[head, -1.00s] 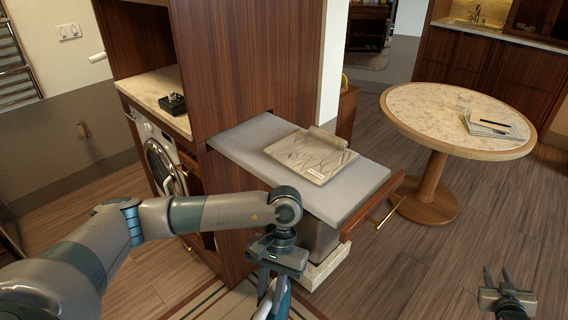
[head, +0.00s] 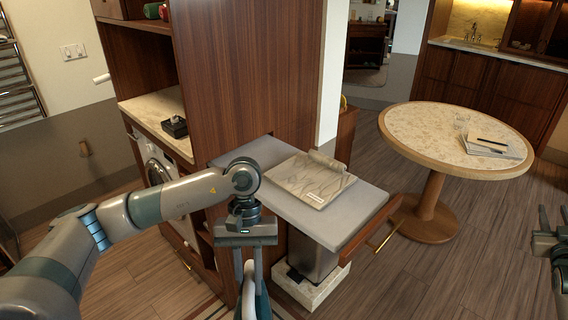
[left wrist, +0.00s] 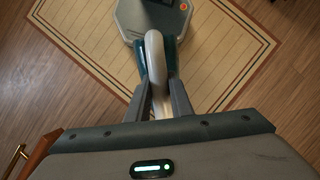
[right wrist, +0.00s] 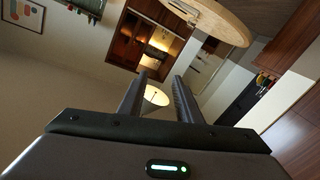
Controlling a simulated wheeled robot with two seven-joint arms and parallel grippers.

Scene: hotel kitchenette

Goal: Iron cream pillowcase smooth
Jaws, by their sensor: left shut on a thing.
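The cream pillowcase (head: 311,181) lies on the grey padded pull-out board (head: 262,150) in the head view. Wavy creases cross it, and its far end is rolled or bunched up. My left gripper (head: 252,283) is shut on the iron's handle, in front of the board's left side and off the pillowcase. The iron (head: 263,304) shows teal and white, cut off by the bottom edge. In the left wrist view its pale handle (left wrist: 155,52) sits between the fingers; its soleplate is hidden. My right gripper (right wrist: 159,78) is open and empty, at the head view's right edge.
The board juts from a wooden cabinet (head: 255,60), with a wooden drawer front and brass handle (head: 383,238) at its near end. A bin (head: 312,258) stands beneath.

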